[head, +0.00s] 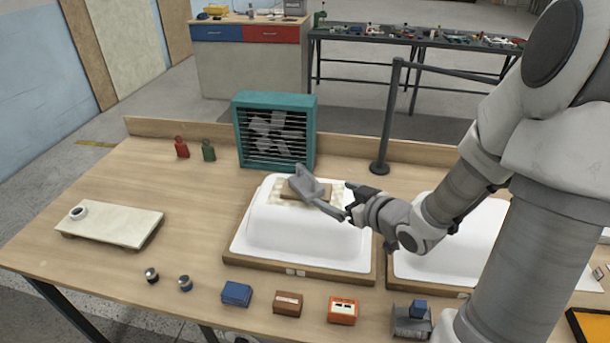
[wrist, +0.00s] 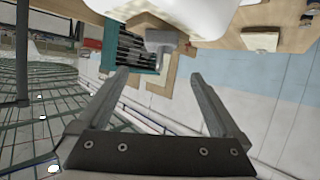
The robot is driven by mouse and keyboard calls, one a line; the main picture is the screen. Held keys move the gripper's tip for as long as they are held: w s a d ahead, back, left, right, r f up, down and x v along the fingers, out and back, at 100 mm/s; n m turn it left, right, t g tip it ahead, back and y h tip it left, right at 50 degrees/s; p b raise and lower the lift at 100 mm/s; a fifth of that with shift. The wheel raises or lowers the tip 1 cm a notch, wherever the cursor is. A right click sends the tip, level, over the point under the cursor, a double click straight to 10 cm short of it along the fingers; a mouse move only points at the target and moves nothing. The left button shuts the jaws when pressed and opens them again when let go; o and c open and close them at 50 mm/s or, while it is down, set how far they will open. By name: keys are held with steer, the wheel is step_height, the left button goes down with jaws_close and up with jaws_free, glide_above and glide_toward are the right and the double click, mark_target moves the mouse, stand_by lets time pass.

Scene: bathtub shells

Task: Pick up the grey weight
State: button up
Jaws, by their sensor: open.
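My gripper (head: 333,194) is just right of the weight, close to the shell's top. Its two fingers are spread, with nothing between the tips (wrist: 160,75). The near finger partly overlaps the weight's lower right in the head view, so contact there is unclear.
A teal fan (head: 275,130) stands behind the left shell. A second white shell (head: 450,255) is to the right, partly behind my arm. Small boxes, including a blue one (head: 236,293), line the front edge. The table between the pale board (head: 112,223) and the shell is clear.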

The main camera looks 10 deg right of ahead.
glide_toward(306, 183)
steer(key=b+x, duration=0.1)
steer(key=x, duration=0.4)
steer(key=shift+x, duration=2.6)
steer(key=shift+f, duration=0.1)
steer(key=shift+c, duration=0.2)
jaws_close()
